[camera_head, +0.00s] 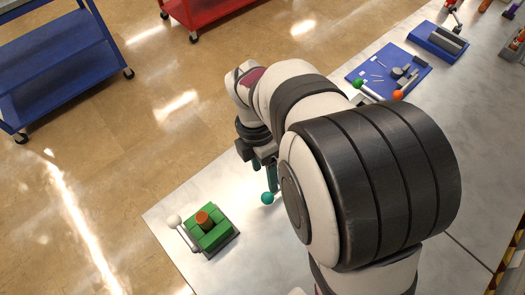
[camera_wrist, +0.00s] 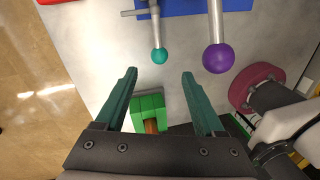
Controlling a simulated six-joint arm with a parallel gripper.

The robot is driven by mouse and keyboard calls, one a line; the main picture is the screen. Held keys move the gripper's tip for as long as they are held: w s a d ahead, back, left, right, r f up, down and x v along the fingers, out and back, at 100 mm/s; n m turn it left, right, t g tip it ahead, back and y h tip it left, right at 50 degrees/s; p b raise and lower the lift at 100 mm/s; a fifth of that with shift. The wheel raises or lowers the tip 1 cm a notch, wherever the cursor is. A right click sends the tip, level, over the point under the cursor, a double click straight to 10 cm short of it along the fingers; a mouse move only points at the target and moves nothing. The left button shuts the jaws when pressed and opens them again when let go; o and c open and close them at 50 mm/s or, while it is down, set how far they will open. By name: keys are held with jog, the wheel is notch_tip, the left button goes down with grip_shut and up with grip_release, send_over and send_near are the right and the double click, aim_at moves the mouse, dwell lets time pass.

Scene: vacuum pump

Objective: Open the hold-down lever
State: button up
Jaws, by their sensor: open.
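Several ball-ended levers are in view, and I cannot tell which is the hold-down lever. My gripper (camera_wrist: 158,75) is open and empty, with its two teal fingers apart. In the wrist view, a lever with a teal ball (camera_wrist: 158,55) shows just past the fingertips, between their lines. A thicker lever with a purple ball (camera_wrist: 218,58) is to its right. In the head view, the teal ball (camera_head: 267,198) is just below my gripper (camera_head: 271,183); my arm hides most of that fixture. A green fixture (camera_head: 210,232) has an orange-brown plug and a lever with a white ball (camera_head: 174,220).
The green block (camera_wrist: 150,108) also shows between the fingers in the wrist view. A blue board (camera_head: 370,82) with green-ball and orange-ball levers and a blue base (camera_head: 438,40) stand farther along the grey table. A blue cart (camera_head: 60,65) and a red cart (camera_head: 205,12) stand on the floor.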

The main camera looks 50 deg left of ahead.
notch_tip(320, 180, up, 6)
jog(key=a, duration=0.1)
jog(key=shift+w, duration=0.1)
jog(key=w+d+r+m+g+y, duration=0.1)
jog(key=w+d+r+m, duration=0.15)
jog(key=d+m, duration=0.75)
jog(key=w+d+r+m+y, duration=0.1)
jog(key=d+r+m, duration=0.2)
jog(key=d+m, duration=0.65)
jog(key=s+d+f+m+y, duration=0.1)
jog(key=s+d+m, duration=0.2)
jog(key=m, duration=0.7)
jog(key=s+d+f+m+t+y, duration=0.1)
jog(key=s+d+m, duration=0.3)
jog(key=d+m, duration=0.3)
jog(key=m, duration=0.3)
jog(key=shift+s+f, duration=0.2)
jog(key=shift+s, duration=0.05)
